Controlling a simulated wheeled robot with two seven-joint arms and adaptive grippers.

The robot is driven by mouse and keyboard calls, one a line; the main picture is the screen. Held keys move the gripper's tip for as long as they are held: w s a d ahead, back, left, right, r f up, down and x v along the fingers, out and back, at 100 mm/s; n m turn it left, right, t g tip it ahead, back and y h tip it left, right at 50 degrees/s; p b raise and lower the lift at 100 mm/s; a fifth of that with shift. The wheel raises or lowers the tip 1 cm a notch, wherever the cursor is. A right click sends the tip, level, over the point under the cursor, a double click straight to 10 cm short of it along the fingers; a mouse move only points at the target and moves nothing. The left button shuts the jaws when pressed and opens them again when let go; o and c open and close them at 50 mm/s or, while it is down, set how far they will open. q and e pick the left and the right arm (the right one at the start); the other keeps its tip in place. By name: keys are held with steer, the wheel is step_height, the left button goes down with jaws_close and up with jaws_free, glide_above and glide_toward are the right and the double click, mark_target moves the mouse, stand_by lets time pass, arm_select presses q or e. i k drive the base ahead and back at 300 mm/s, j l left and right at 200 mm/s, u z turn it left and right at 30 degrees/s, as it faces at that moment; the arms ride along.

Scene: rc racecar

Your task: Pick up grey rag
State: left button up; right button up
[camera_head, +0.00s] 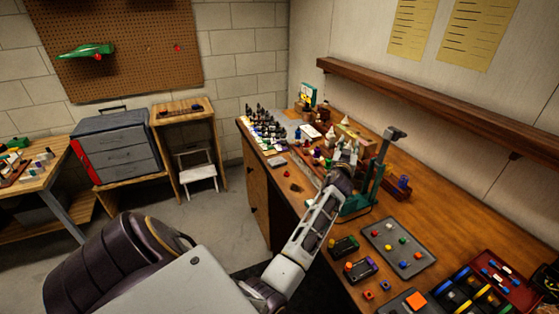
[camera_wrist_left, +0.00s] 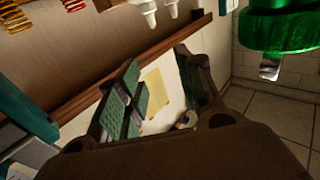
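I cannot pick out the grey rag for certain. A small flat grey piece (camera_head: 277,161) lies near the left edge of the wooden workbench (camera_head: 290,184) in the head view; I cannot tell whether it is cloth. My left arm reaches over the bench, and my left gripper (camera_head: 345,164) is among the clutter there, small and partly lost against it. In the left wrist view my left gripper (camera_wrist_left: 165,90) has its fingers apart, with nothing held between them. My right gripper is not in view.
A green tool stand (camera_head: 362,192) stands close to my left gripper. Many small bottles (camera_head: 264,128) crowd the bench's far end. A grey tray (camera_head: 398,246) and a red case (camera_head: 518,296) lie at the near right. A wooden shelf (camera_head: 430,96) runs along the wall.

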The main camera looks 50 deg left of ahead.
mark_target(278, 162)
steer(key=u, duration=1.55)
